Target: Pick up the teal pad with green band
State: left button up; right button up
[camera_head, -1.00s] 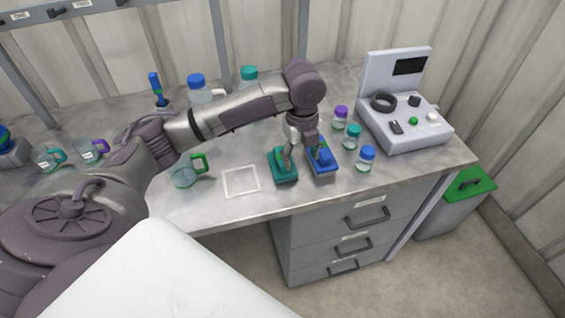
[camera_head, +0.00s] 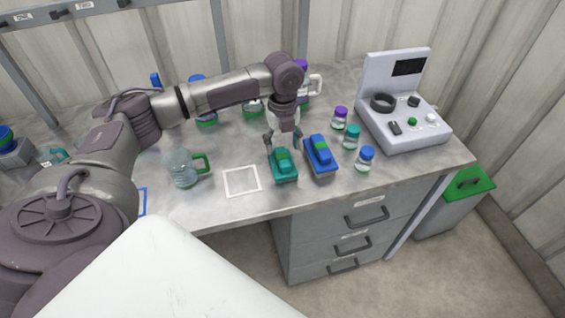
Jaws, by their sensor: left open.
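The teal pad with green band (camera_head: 285,169) lies on the grey workbench near its front edge, just right of a white square outline. My left gripper (camera_head: 282,143) is open, pointing down at the far end of the teal pad. Its fingers hide a little of the bench behind the pads. I cannot tell whether a finger touches the teal pad. My right gripper is not in view.
Small jars with purple, teal and blue lids (camera_head: 365,159) stand right of the pads. A grey control console (camera_head: 405,120) is beyond them. A glass mug with a green handle (camera_head: 184,169) stands left of the white outline (camera_head: 241,181), which is empty.

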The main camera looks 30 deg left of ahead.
aim_at(283, 156)
pick_arm(q)
jog(key=f, duration=0.2)
jog(key=f+p, duration=0.1)
jog(key=shift+s+d+f, duration=0.1)
jog(key=shift+s+f, duration=0.2)
jog(key=shift+f, duration=0.6)
grip_shut()
jog(key=shift+w+r, duration=0.1)
jog(key=shift+r, duration=0.4)
jog(key=r, duration=0.1)
jog(key=d+r+b, duration=0.1)
jog(key=r, duration=0.1)
jog(key=shift+s+r, duration=0.2)
jog(key=shift+r, duration=0.05)
jog(key=s+d+r+b, duration=0.1)
jog(key=s+d+r, duration=0.3)
jog(key=d, duration=0.5)
notch_tip(283, 156, up, 3)
jog(key=shift+s+d+f+b, duration=0.2)
jog(key=shift+s+d+b, duration=0.1)
jog(key=shift+s, duration=0.05)
